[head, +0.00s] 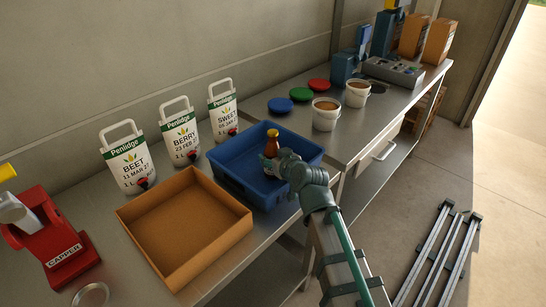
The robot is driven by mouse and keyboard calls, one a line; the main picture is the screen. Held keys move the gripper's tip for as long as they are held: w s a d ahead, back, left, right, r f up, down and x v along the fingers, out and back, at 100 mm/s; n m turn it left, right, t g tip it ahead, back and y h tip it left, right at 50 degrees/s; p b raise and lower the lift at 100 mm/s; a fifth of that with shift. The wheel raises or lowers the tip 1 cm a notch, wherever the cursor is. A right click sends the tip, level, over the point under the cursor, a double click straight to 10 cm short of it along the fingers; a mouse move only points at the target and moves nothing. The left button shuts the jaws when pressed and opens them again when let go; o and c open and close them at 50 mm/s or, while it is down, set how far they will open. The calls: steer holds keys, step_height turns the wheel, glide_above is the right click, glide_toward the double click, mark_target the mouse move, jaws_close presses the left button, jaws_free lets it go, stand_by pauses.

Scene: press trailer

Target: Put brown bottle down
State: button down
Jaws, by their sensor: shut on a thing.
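The brown bottle (272,143) shows in the head view, roughly upright, with its orange-brown neck and a pale label visible. It is over or inside the blue crate (232,183) on the steel bench. My gripper (279,163) is at the bottle's right side and shut on it. The gripper's wrist hides part of the bottle's lower body and the front right of the crate. I cannot tell whether the bottle's base touches the crate floor.
An open cardboard box (190,222) stands left of the crate. White labelled pouches (128,164) line the wall behind. A red capper (62,247) is far left. White tubs (326,114) and coloured lids (301,94) stand right of the crate.

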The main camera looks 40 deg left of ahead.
steer(key=shift+c, duration=1.8)
jaws_free()
steer(key=shift+f, duration=0.1)
steer(key=shift+r, duration=0.25)
steer(key=b+v, duration=0.1)
steer(key=v, duration=1.1)
